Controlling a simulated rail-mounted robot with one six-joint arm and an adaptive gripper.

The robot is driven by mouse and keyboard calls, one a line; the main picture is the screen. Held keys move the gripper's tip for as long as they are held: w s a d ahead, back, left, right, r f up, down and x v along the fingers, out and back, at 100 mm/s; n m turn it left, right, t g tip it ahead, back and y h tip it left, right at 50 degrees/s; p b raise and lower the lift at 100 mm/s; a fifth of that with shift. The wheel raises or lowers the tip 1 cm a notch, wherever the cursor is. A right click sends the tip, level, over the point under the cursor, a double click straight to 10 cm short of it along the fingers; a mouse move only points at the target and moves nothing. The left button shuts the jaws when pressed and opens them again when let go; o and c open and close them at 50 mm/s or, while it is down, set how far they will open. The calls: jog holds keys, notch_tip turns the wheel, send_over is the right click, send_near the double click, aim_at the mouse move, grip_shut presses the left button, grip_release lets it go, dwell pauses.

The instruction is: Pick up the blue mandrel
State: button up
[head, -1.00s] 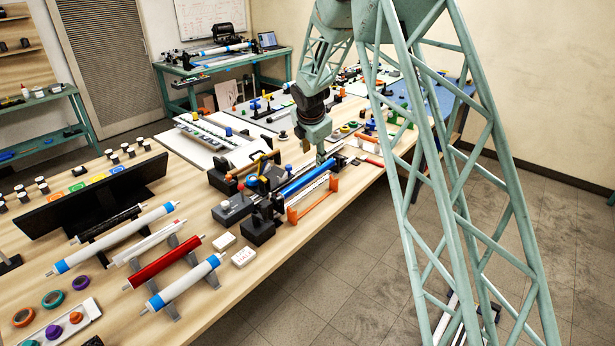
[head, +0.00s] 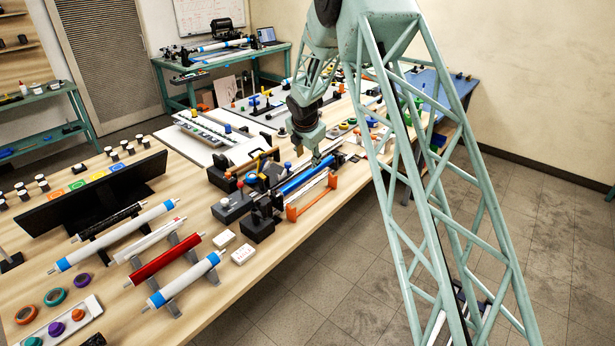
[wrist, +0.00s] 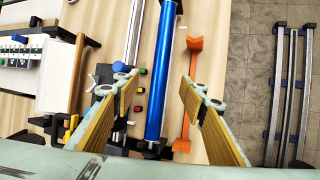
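The blue mandrel (head: 303,182) is a shiny blue tube lying lengthwise at the front edge of the bench, right of the black fixture. In the wrist view the blue mandrel (wrist: 161,75) runs up and down between the two fingers, its near end at a black support. My gripper (wrist: 158,92) is open, with one finger on each side of the tube and a gap to both. In the head view my gripper (head: 314,158) is over the mandrel's far part; whether it touches the tube cannot be told.
An orange stand (head: 308,203) lies just right of the mandrel, near the right finger. A black fixture (head: 258,228) and grey rod (wrist: 134,35) are on its left. Rollers, including a red roller (head: 165,261), lie on the near bench.

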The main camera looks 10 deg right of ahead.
aim_at(309, 171)
jog(key=shift+x, duration=4.05)
jog(key=shift+x, duration=2.6)
jog(key=shift+c, duration=0.9)
jog(key=shift+s, duration=0.1)
jog(key=c, duration=0.8)
jog(key=shift+c, duration=0.8)
jog(key=shift+r, duration=0.15)
jog(key=shift+r+p, duration=0.3)
jog(key=shift+r, duration=4.5)
